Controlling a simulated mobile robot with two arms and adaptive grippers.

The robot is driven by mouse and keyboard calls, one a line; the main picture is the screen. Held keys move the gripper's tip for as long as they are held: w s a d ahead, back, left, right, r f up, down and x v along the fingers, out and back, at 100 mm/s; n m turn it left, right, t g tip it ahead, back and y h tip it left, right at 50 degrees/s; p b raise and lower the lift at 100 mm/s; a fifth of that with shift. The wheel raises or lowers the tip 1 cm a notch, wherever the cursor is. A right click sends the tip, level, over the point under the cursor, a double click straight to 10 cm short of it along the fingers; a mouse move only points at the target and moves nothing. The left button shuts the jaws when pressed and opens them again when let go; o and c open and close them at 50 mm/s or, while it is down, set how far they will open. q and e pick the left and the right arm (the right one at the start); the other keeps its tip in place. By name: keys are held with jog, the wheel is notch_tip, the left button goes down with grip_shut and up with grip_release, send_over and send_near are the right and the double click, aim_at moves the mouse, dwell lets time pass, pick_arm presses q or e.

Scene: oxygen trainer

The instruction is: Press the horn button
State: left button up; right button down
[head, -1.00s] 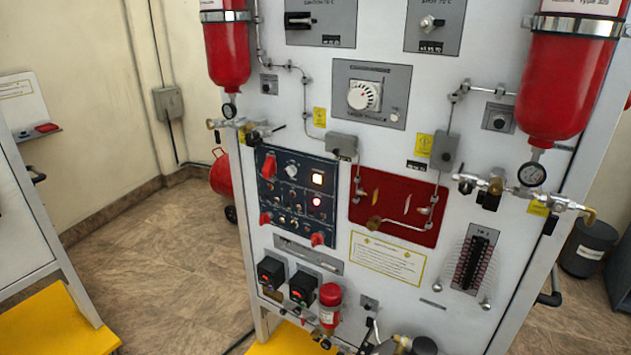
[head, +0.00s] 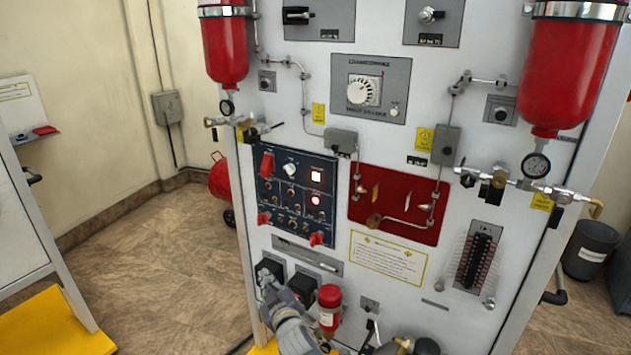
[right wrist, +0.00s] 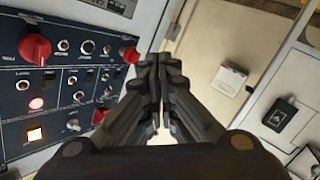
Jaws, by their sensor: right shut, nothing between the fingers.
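The dark blue control panel (head: 297,184) with switches, red knobs and lit buttons is on the white trainer board, left of centre in the head view. It fills the left of the right wrist view (right wrist: 60,84). I cannot read which control is the horn button. A lit square button (head: 316,176) and a lit red button (head: 315,201) show on the panel. My right gripper (head: 264,277) is shut and empty, below the panel and in front of the left black box. Its closed fingers (right wrist: 158,66) point past the panel's side in the wrist view. My left gripper is out of view.
Two black boxes (head: 302,286) and a small red cylinder (head: 330,307) stick out below the panel. Red bottles (head: 568,75) with gauges hang at the board's sides. Floor (head: 170,240) left of the board is clear.

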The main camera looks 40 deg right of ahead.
aim_at(316, 177)
jog(key=d+r+m+t+h, duration=0.1)
jog(key=d+r+h, duration=0.1)
jog(key=r, duration=0.9)
jog(key=d+r+m+t+h, duration=0.1)
jog(key=d+r, duration=0.3)
jog(key=r, duration=0.8)
jog(key=shift+s+d+r+t+h+b, duration=0.25)
jog(key=shift+d+t+h+b, duration=0.2)
jog(key=shift+t+h, duration=0.4)
jog(key=shift+w+d+f, duration=0.1)
jog(key=shift+w+d, duration=0.45)
jog(key=shift+d, duration=0.8)
jog(key=shift+w+d+r, duration=0.1)
jog(key=shift+w+d, duration=0.45)
jog(key=shift+d, duration=0.75)
jog(key=shift+w+d+f, duration=0.1)
jog(key=shift+w+d, duration=0.45)
jog(key=shift+d, duration=0.8)
jog(key=shift+d, duration=0.15)
jog(key=shift+w+d, duration=0.15)
jog(key=shift+d, duration=0.1)
